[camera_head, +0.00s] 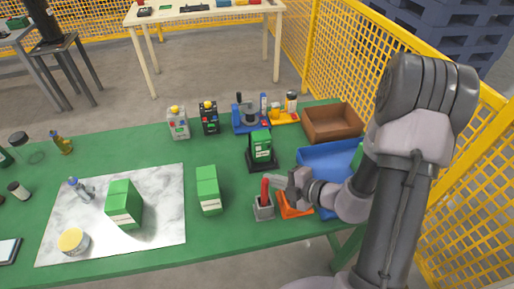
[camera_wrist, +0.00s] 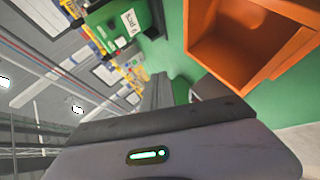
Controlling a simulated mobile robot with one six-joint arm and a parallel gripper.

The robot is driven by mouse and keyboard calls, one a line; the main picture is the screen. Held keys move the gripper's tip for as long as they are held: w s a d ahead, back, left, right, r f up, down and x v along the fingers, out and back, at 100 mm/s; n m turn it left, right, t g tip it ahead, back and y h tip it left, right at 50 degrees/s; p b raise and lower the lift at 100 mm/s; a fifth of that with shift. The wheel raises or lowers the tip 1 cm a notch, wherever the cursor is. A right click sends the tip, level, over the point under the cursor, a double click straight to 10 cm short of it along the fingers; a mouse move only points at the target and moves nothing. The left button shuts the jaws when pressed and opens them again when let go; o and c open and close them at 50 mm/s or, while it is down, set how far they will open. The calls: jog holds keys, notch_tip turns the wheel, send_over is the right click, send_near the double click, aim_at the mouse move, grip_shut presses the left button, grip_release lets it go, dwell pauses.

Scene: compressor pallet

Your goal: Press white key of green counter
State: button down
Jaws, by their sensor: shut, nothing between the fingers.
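The green counter (camera_head: 261,146) stands upright on a black base in the middle of the table in the head view, with a pale label area on its front. A green body with a white label, probably the same counter (camera_wrist: 118,28), shows tilted at the upper left in the wrist view. The white key is too small to make out for sure. My gripper (camera_head: 276,183) is shut and empty, in front of the counter and a little to its right, apart from it. It is close to the red handle in the grey holder.
A grey holder with a red handle (camera_head: 264,209) and an orange open box (camera_head: 294,207) are by my gripper; the box is large in the wrist view (camera_wrist: 250,38). A blue bin (camera_head: 322,160) and brown tray (camera_head: 333,122) lie right. Green boxes (camera_head: 208,190) stand left.

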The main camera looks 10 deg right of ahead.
aim_at(258, 148)
jog(key=w, duration=0.7)
jog(key=shift+w+r+p, duration=0.1)
jog(key=shift+w+p, duration=0.15)
jog(key=shift+p, duration=0.05)
jog(key=shift+w, duration=0.6)
jog(key=shift+w+p, duration=0.1)
jog(key=shift+p, duration=0.2)
dwell(0.9)
jog(key=shift+w, duration=0.3)
jog(key=shift+w+p, duration=0.45)
jog(key=shift+p, duration=0.05)
dwell(0.5)
dwell(0.3)
jog(key=shift+s, duration=0.85)
